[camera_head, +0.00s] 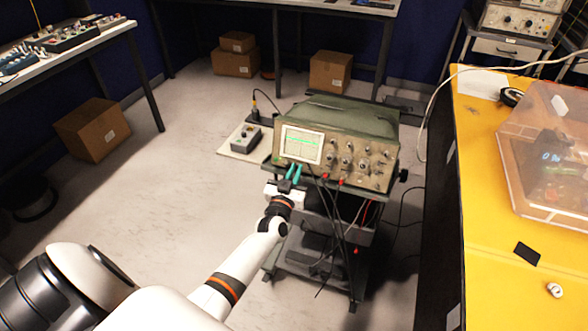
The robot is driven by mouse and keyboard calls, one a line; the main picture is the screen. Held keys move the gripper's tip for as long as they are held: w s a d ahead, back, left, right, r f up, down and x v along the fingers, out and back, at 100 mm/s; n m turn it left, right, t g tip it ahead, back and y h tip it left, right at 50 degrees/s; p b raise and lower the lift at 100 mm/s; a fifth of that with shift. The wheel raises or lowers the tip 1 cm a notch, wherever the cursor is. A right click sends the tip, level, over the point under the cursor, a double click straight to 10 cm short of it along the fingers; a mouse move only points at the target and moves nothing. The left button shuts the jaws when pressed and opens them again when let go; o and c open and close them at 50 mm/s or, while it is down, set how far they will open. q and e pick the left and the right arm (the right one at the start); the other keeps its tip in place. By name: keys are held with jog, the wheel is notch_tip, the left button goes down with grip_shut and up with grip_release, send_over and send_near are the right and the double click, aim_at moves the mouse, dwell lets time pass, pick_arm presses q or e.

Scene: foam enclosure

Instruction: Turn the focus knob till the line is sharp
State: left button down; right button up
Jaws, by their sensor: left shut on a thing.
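The oscilloscope (365,150) stands on a dark cart, its front panel facing me. Its lit screen (302,145) shows a green line; at this size I cannot tell how sharp it is. Several knobs sit right of the screen. My left gripper (292,174) has teal fingertips at the panel's lower edge, just below the screen. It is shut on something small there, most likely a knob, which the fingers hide. My right gripper is not in view.
Dark and red cables (345,215) hang from the panel in front of the cart. A small grey box (245,139) lies on a board left of the oscilloscope. A yellow bench (490,200) with a clear plastic box (550,150) stands at right. Cardboard boxes (93,128) lie on the floor.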

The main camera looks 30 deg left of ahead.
pick_arm(q)
jog(key=n+y+p, duration=0.1)
jog(key=n, duration=0.1)
jog(key=n+g+y+p, duration=0.1)
jog(key=n, duration=0.2)
jog(key=shift+d+r+n, duration=0.1)
jog(key=shift+d+n, duration=0.1)
jog(key=shift+n, duration=0.1)
jog(key=shift+n+g+y+p, duration=0.35)
jog(key=shift+n+g+y, duration=0.2)
jog(key=shift+n, duration=0.95)
jog(key=c, duration=1.5)
grip_release()
jog(key=shift+o, duration=0.2)
jog(key=shift+s+d+p, duration=0.2)
jog(key=shift+s+p, duration=0.1)
jog(key=shift+p, duration=0.1)
jog(key=p+v, duration=0.4)
jog(key=v, duration=0.7)
jog(key=shift+d, duration=0.15)
